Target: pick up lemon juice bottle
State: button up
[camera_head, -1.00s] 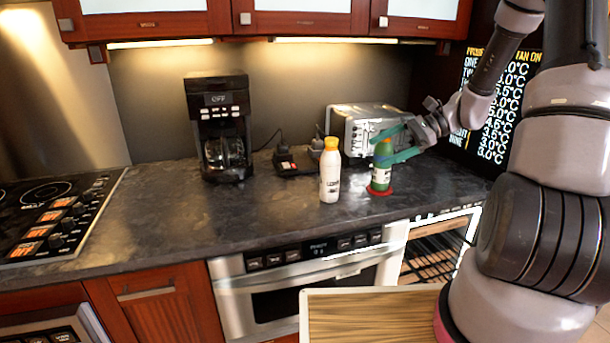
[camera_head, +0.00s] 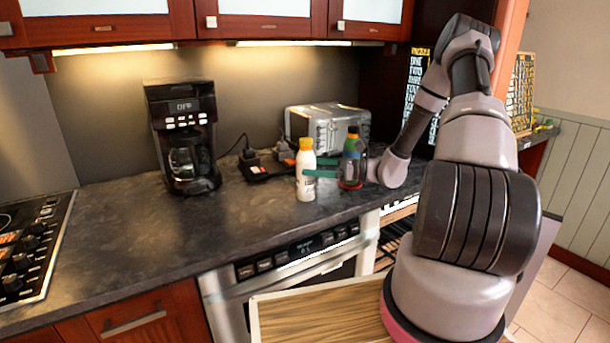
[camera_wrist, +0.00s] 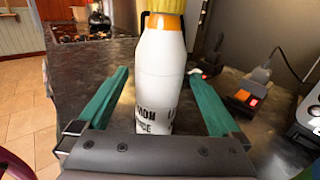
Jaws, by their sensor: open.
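The lemon juice bottle (camera_head: 306,180) is white with an orange-yellow cap. It stands upright on the dark counter. In the wrist view the bottle (camera_wrist: 160,80) is upright in the middle, its black lettering partly visible above the gripper's edge. My gripper (camera_wrist: 160,74) is open, with one teal finger on each side of the bottle and a visible gap on both sides. In the head view my gripper (camera_head: 310,167) reaches in from the right at about the bottle's mid-height. The bottle's base is hidden in the wrist view.
A green bottle (camera_head: 351,146) stands just right of the lemon juice, partly hidden by my gripper. A silver toaster (camera_head: 328,122) is behind them. A coffee maker (camera_head: 184,140) stands to the left. The counter (camera_head: 120,235) is clear at the front left.

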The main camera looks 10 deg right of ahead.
jog(key=x, duration=0.5)
jog(key=shift+a+f, duration=0.15)
jog(key=c, duration=1.5)
grip_shut()
